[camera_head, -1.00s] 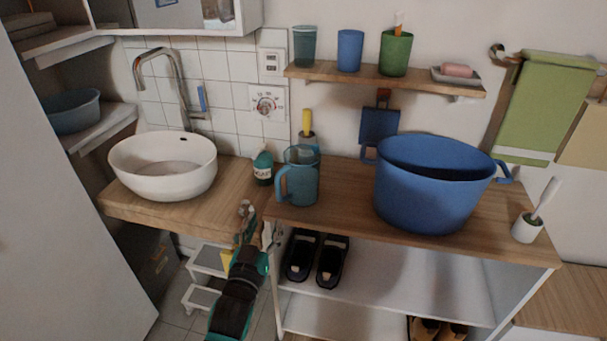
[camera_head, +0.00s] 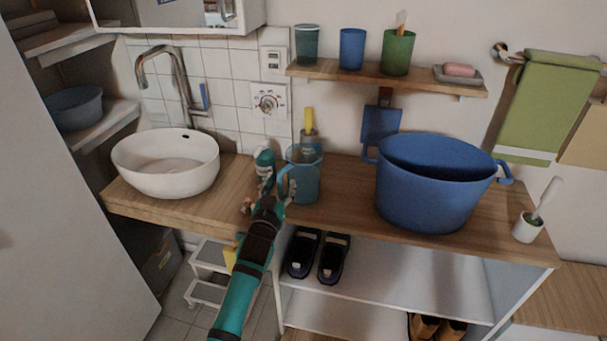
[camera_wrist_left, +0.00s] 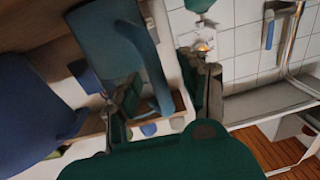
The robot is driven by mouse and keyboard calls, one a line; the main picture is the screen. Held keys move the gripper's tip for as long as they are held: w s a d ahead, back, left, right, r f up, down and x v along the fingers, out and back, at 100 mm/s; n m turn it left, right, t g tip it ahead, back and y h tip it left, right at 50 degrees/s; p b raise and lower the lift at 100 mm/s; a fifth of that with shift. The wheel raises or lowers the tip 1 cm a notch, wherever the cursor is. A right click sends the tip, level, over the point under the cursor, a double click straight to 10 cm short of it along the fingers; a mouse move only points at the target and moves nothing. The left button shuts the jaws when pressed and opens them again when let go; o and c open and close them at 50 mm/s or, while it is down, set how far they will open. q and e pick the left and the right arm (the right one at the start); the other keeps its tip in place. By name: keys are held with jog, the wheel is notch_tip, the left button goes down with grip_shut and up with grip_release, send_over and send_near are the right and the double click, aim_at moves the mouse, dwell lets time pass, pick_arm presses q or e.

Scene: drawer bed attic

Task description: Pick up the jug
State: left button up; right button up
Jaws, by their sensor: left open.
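The jug (camera_head: 307,178) is a translucent teal pitcher, upright on the wooden counter, with its handle on its left side. My left gripper (camera_head: 268,197) is open, low in front of the jug's handle and below the soap bottle. In the left wrist view the jug (camera_wrist_left: 105,42) fills the upper left, and its handle runs down into the space between the fingers of my left gripper (camera_wrist_left: 165,100). One finger overlaps the jug's body; the other is on the far side of the handle. I cannot tell whether either touches it. My right gripper is not in view.
A green soap bottle (camera_head: 264,160) stands close left of the jug. A big blue pot (camera_head: 430,195) stands to its right and a yellow-handled brush (camera_head: 308,121) behind. A white basin (camera_head: 166,163) sits further left. A shelf (camera_head: 340,76) with cups hangs above.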

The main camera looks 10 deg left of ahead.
pick_arm(q)
grip_shut()
